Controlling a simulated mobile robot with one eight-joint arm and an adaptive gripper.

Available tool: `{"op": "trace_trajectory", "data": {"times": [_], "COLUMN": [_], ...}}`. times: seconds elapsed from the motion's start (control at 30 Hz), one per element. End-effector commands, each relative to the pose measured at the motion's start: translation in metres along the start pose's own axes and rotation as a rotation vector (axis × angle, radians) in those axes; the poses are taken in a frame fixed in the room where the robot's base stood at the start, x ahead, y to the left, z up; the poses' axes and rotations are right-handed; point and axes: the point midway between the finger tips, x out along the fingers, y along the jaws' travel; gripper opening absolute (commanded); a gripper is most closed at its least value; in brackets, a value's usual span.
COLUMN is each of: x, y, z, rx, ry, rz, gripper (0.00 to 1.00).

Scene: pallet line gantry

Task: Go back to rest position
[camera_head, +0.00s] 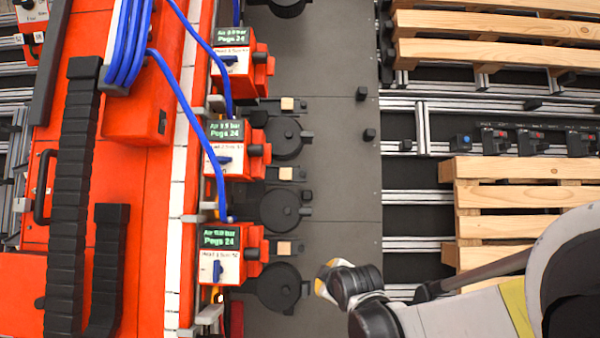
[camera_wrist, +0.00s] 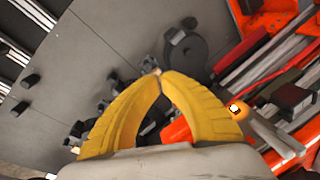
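My gripper (camera_head: 324,279) is low in the head view, right of centre, above the dark grey plate. My arm comes in from the lower right corner. In the wrist view the two curved yellow fingers of my gripper (camera_wrist: 158,74) meet at their tips, with nothing visible held between them. The gripper is right of the lowest orange control box (camera_head: 229,252) and its black round part (camera_head: 279,288), apart from both in the picture.
Orange control boxes with green displays line the plate's left side, including a middle one (camera_head: 233,149) and a top one (camera_head: 240,62). Wooden pallets (camera_head: 500,25) (camera_head: 515,196) lie at right on metal rails. The grey plate (camera_head: 340,190) between is mostly clear.

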Motion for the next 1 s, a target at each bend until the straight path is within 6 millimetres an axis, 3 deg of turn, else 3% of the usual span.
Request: {"op": "trace_trajectory", "data": {"times": [0.03,0.23,0.5,0.7,1.0], "x": [-0.026,-0.118,-0.225,-0.265,-0.274], "y": [0.006,0.007,-0.034,-0.066,-0.076], "z": [0.009,0.049,0.110,0.138,0.146], "rx": [0.070,0.386,0.802,1.001,1.060], "ry": [-0.024,-0.126,-0.268,-0.338,-0.358], "rz": [-0.009,-0.040,-0.045,-0.033,-0.028], "gripper": [0.00,0.00,0.00,0.00,0.00]}}
